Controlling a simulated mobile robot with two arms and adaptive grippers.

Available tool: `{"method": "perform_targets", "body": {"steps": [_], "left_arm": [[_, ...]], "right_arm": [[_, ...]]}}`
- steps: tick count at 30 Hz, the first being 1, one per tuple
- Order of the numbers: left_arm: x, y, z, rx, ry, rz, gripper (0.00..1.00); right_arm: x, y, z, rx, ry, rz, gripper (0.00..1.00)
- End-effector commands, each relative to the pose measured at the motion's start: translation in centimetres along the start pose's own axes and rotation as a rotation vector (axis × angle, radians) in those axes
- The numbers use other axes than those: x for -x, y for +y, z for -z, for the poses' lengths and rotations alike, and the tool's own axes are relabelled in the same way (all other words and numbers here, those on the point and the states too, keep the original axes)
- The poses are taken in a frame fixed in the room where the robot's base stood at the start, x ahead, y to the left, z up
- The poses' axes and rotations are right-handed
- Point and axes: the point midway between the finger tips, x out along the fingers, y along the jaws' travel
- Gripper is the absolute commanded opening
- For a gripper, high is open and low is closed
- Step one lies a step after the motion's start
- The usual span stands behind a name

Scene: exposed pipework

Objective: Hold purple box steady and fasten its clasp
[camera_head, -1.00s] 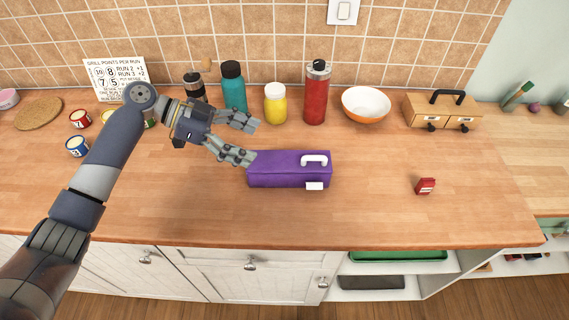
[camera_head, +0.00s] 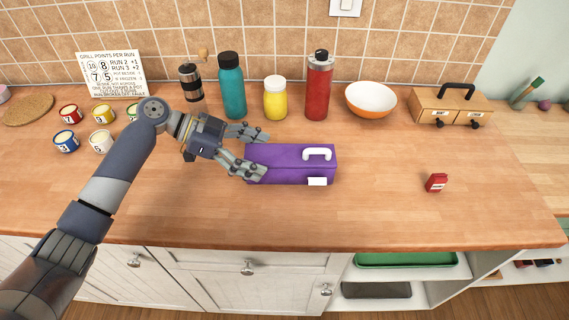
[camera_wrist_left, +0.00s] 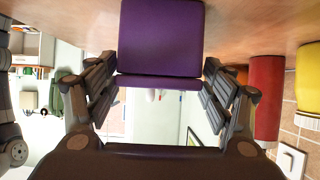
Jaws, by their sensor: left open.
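The purple box (camera_head: 290,165) lies on the wooden counter, with a white handle (camera_head: 317,153) on its lid and a white clasp (camera_head: 317,181) at its front edge. My left gripper (camera_head: 258,153) is open at the box's left end, its fingers on the far and near sides of that end. In the left wrist view the end of the purple box (camera_wrist_left: 160,40) lies between the two spread fingers (camera_wrist_left: 160,95); I cannot tell whether they touch it. My right gripper is not in view.
Behind the box stand a teal bottle (camera_head: 231,88), a yellow jar (camera_head: 275,100), a red bottle (camera_head: 319,85) and a bowl (camera_head: 370,100). A small red object (camera_head: 436,182) lies to the right. Several small cans (camera_head: 102,142) stand left of my arm. The counter in front is clear.

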Motion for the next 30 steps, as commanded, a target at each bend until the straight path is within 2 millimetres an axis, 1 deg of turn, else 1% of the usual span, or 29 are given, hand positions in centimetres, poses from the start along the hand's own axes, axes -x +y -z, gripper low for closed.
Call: {"method": "perform_targets", "body": {"steps": [1, 7, 9, 15, 21, 29, 30], "left_arm": [[-0.9, 0.0, 0.1, 0.001, 0.002, -0.002, 0.75], [-3.8, 0.1, 0.1, 0.000, 0.001, -0.002, 0.75], [-5.0, 0.0, -0.3, -0.002, 0.002, -0.002, 0.75], [-7.0, 0.0, -0.2, -0.001, 0.000, -0.002, 0.75], [-7.7, 0.0, -0.1, 0.000, -0.001, 0.000, 0.75], [-7.7, 0.1, -0.1, 0.001, -0.002, -0.002, 0.75], [-7.7, 0.1, -0.1, 0.001, -0.002, -0.002, 0.67]], "right_arm": [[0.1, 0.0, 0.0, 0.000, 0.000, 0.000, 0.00], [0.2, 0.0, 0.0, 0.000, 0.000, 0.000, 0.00], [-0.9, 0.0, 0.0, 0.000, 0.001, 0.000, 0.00], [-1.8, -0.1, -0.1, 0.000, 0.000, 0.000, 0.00], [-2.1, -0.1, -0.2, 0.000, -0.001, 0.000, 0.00], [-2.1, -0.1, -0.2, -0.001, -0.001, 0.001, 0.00], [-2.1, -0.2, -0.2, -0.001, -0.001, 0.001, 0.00]]}}
